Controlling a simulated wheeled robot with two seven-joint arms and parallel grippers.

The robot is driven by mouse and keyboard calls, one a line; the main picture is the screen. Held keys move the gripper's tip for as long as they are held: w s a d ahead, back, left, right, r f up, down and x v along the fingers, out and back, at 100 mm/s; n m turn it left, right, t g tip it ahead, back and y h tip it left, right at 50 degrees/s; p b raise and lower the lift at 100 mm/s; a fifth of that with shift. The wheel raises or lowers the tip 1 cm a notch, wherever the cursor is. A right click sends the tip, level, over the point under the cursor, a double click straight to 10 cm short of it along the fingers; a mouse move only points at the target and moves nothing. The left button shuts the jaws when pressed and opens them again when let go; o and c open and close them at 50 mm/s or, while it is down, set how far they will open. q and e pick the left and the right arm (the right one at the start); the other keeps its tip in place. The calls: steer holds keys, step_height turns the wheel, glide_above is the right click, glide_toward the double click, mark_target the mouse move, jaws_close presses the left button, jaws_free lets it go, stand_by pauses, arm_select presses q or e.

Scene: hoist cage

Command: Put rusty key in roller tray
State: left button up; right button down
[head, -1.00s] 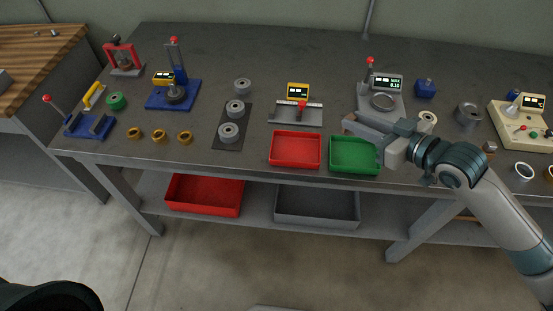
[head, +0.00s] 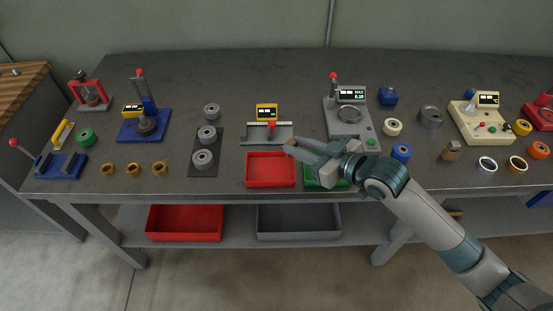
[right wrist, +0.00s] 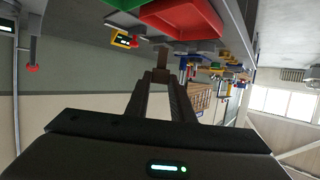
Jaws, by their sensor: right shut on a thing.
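My right gripper (head: 293,148) reaches in from the right, above the gap between the red tray (head: 270,170) and the green tray (head: 312,180). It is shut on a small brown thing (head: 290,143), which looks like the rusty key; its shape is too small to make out. In the right wrist view the fingers (right wrist: 168,85) show close together, with the red tray (right wrist: 185,18) and green tray (right wrist: 128,52) beyond. My forearm covers part of the green tray. Both trays look empty. I cannot tell which is the roller tray. My left gripper is out of view.
Behind the trays stand a gauge with a yellow display (head: 267,113) and a grey scale-like device (head: 350,115) with a red-knobbed lever. Left is a dark mat (head: 194,171) with grey rollers. A red bin (head: 186,222) and grey bin (head: 298,222) are on the shelf below.

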steer(key=a+f+p, duration=0.1)
steer(key=a+f, duration=0.2)
steer(key=a, duration=0.2)
steer(key=shift+w+a+f, duration=0.2)
steer(key=shift+w+a, duration=0.1)
steer(key=shift+w, duration=0.1)
steer(key=shift+f+p, duration=0.8)
steer(key=shift+f, duration=1.2)
steer(key=shift+f, duration=0.15)
steer(key=c, duration=1.5)
jaws_free()
steer(key=shift+c, duration=0.2)
